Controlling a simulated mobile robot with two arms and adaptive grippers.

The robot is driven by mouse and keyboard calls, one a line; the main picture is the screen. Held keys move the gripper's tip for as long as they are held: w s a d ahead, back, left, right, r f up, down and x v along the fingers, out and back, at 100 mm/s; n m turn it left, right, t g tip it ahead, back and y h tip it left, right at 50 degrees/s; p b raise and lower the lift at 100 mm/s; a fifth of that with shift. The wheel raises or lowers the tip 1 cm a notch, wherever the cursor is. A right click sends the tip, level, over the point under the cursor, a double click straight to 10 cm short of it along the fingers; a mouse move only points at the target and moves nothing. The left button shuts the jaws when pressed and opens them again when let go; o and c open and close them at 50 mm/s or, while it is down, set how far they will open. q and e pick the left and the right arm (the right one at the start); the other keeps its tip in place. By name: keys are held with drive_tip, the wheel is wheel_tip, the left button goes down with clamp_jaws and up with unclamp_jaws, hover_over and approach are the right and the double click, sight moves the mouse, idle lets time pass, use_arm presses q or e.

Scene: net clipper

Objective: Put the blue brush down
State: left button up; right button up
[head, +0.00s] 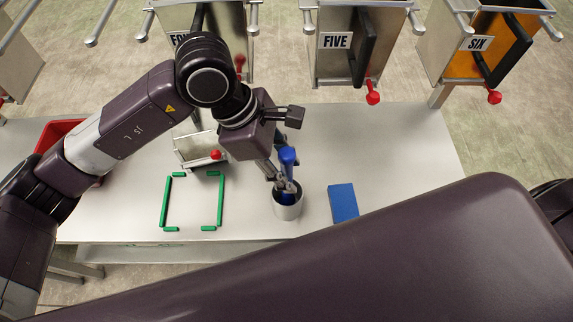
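My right gripper is not in view.
A blue block (343,203) lies right of the cup. Green strips (220,200) mark a rectangle on the white table (400,150). A metal holder (200,150) with a red knob and a red bin (58,132) are left. Numbered metal boxes (335,65) stand behind.

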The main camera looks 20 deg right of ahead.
use_arm(q)
drive_tip(key=shift+w+r, duration=0.1)
drive_tip(key=shift+r, duration=0.15)
drive_tip(key=b+v, duration=0.3)
drive_tip(key=v, duration=0.8)
drive_tip(key=shift+r, duration=0.4)
drive_tip(key=shift+a, duration=0.15)
